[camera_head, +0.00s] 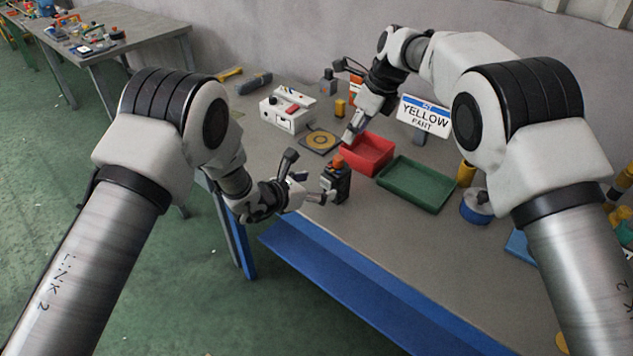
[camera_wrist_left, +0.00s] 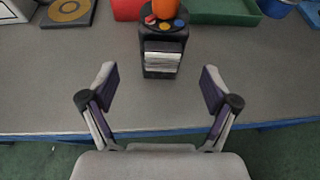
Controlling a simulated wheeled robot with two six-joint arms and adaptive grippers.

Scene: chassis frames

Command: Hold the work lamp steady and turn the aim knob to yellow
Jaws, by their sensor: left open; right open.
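The work lamp (camera_head: 337,184) is a small dark upright block near the front edge of the table, with an orange knob (camera_head: 338,161) on top. In the left wrist view the lamp (camera_wrist_left: 163,52) stands straight ahead, with a pale ribbed front. The orange knob (camera_wrist_left: 165,8) is cut off by the top edge; red, blue and orange dots lie around its base. My left gripper (camera_wrist_left: 160,85) is open and empty, its fingers short of the lamp on either side. My right gripper (camera_head: 346,102) is open and empty, behind the lamp and above the table.
A red tray (camera_head: 366,154) and a green tray (camera_head: 417,185) stand behind and right of the lamp. A sign reading YELLOW PART (camera_head: 424,115) stands behind them. A white box (camera_head: 287,111) and a ringed plate (camera_head: 319,141) are to the left. The table's blue front edge (camera_head: 340,270) is close.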

